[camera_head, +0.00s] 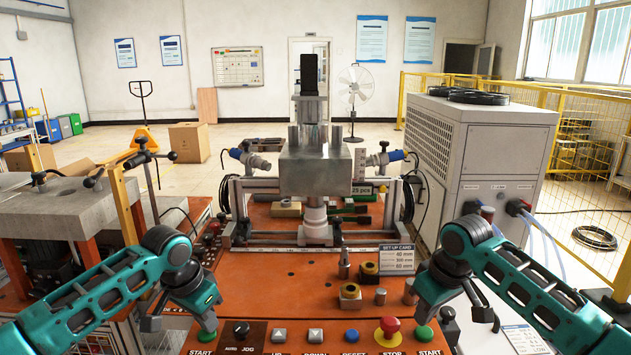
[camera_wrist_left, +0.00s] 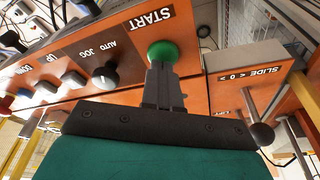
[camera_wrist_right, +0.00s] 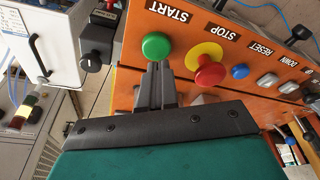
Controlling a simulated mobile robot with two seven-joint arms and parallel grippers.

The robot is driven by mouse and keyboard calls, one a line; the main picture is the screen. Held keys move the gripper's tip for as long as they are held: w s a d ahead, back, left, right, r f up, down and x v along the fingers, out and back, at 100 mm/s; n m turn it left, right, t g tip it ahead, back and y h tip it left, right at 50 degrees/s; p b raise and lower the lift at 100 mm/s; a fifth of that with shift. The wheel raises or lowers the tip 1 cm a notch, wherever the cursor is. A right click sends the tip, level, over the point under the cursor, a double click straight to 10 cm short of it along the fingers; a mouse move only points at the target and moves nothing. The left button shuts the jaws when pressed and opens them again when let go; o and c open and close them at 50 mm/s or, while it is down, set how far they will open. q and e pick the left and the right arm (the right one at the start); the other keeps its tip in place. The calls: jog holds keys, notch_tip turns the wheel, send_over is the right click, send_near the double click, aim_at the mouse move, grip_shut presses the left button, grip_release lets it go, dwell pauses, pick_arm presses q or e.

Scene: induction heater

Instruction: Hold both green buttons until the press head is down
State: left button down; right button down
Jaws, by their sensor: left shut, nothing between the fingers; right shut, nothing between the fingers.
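The left green START button (camera_head: 205,336) is at the front left of the orange panel, the right green START button (camera_head: 424,333) at its front right. My left gripper (camera_wrist_left: 161,68) is shut and empty; its fingertips meet the left green button (camera_wrist_left: 162,51) in the left wrist view. My right gripper (camera_wrist_right: 158,68) is shut and empty, with its tips at the right green button (camera_wrist_right: 155,44) in the right wrist view. I cannot tell whether either button is pressed in. The press head (camera_head: 315,167) is a large metal block above a pale cylinder in the middle.
A red STOP button (camera_head: 390,325) on a yellow base sits just left of the right green button. Black, grey and blue controls (camera_head: 315,335) line the panel between the green buttons. Small metal and brass parts (camera_head: 350,293) stand on the orange table. A white chiller (camera_head: 482,165) stands at right.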

pick_arm(q)
jog(key=shift+s+f, duration=0.1)
jog(key=shift+f, duration=0.15)
pick_arm(e)
jog(key=shift+r, duration=0.55)
pick_arm(q)
jog(key=shift+w+v, duration=0.15)
jog(key=shift+v, duration=0.65)
jog(key=shift+w+v, duration=0.2)
jog(key=shift+v, duration=0.6)
pick_arm(e)
jog(key=shift+w, duration=0.1)
pick_arm(q)
jog(key=shift+w+d+r, duration=0.15)
jog(key=shift+d, duration=0.05)
